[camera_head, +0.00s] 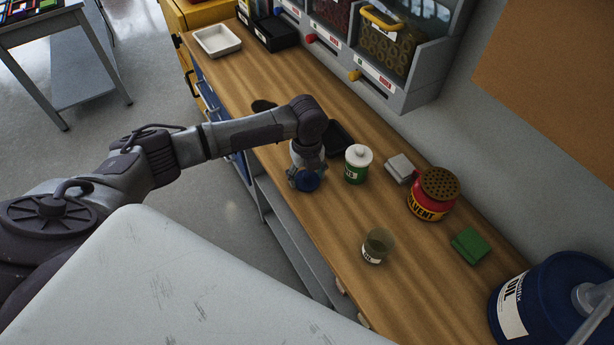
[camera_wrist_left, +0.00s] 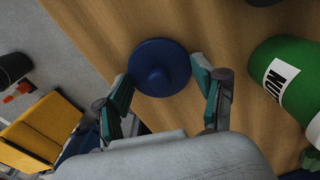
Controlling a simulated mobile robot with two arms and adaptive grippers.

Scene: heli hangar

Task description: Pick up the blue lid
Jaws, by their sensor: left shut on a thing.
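The blue lid (camera_head: 307,181) is a round disc with a raised knob, at the front edge of the wooden workbench in the head view. In the left wrist view the blue lid (camera_wrist_left: 159,68) sits between the two fingers. My left gripper (camera_head: 305,178) points down and is shut on the lid, with a finger at each side of its rim; it also shows in the left wrist view (camera_wrist_left: 163,88). I cannot tell whether the lid touches the bench. My right gripper is not in view.
A green jar with a white lid (camera_head: 357,164) stands just right of my left gripper. A red solvent can (camera_head: 431,195), a glass jar (camera_head: 377,246), a green cloth (camera_head: 469,245) and a blue oil drum (camera_head: 545,300) stand further right. A white tray (camera_head: 217,41) lies at the far end.

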